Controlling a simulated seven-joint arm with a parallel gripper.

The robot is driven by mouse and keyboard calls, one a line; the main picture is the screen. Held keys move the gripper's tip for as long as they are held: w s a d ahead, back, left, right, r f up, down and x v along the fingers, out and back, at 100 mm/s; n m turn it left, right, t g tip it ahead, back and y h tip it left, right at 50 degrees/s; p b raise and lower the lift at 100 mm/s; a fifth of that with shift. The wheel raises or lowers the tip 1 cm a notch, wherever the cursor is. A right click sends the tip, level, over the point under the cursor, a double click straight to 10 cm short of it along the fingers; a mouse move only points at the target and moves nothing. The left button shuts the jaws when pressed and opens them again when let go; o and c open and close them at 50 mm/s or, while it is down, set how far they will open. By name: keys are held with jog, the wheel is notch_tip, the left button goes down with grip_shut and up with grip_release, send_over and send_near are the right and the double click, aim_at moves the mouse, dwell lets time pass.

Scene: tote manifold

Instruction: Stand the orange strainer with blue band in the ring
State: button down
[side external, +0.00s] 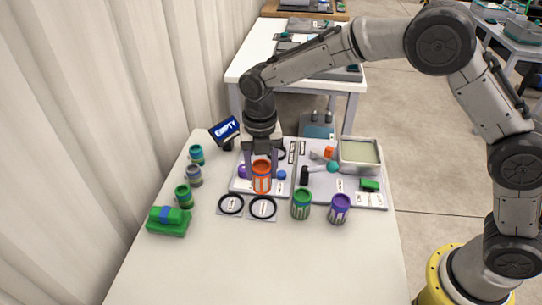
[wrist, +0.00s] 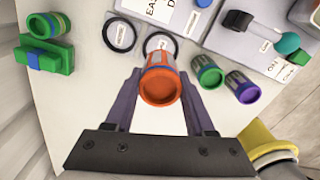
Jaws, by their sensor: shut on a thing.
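My gripper (side external: 262,165) is shut on the orange strainer (side external: 262,184), a slotted cup, held upright above the table. In the wrist view the strainer (wrist: 159,86) sits between the fingertips (wrist: 161,92), its orange rim toward the camera and bluish-grey parts on its side. Two black rings lie on pale plates on the table: a left ring (side external: 231,204) and a right ring (side external: 263,208). In the wrist view the strainer partly covers the right ring (wrist: 161,42); the left ring (wrist: 119,35) is clear. Both rings look empty.
A green strainer (side external: 301,204) and a purple strainer (side external: 340,209) stand right of the rings. Several cans, including a green one (side external: 184,196), and a green block (side external: 168,228) are at the left. A grey bin (side external: 345,169) stands behind. The table front is clear.

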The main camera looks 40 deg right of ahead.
jog(key=shift+f, duration=3.85)
jog(key=shift+c, duration=0.8)
grip_release()
